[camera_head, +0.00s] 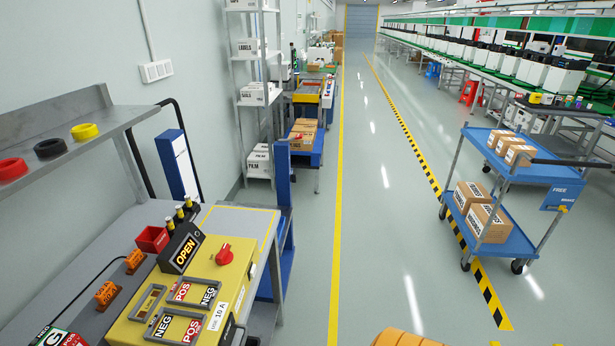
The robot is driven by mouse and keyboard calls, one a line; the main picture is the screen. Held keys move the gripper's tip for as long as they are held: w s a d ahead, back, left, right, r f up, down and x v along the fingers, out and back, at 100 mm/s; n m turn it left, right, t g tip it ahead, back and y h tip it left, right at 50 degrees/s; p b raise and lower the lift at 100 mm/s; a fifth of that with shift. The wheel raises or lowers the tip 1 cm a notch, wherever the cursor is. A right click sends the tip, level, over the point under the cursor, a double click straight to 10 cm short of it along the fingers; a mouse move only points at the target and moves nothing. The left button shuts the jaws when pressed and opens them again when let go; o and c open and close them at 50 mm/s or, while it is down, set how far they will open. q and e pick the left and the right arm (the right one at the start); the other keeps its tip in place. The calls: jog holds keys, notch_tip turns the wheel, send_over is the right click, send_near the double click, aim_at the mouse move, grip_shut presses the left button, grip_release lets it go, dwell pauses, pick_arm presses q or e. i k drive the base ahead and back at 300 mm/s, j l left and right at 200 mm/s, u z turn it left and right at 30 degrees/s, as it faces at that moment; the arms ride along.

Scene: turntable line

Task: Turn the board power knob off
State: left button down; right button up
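A yellow board (243,262) lies on the grey workbench at the lower left. The red knob (224,256) sits on the board's upper right part; I cannot tell its setting at this size. A black sign reading OPEN (185,253) stands at the board's back left edge. Neither of my grippers can be made out in the view.
A small red bin (152,239) and orange blocks (107,293) stand left of the board. A shelf (62,135) with tape rolls overhangs the bench's left side. A blue cart (513,246) with boxes stands at the right. The floor between is clear.

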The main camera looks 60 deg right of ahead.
aim_at(225, 256)
jog(key=z, duration=1.35)
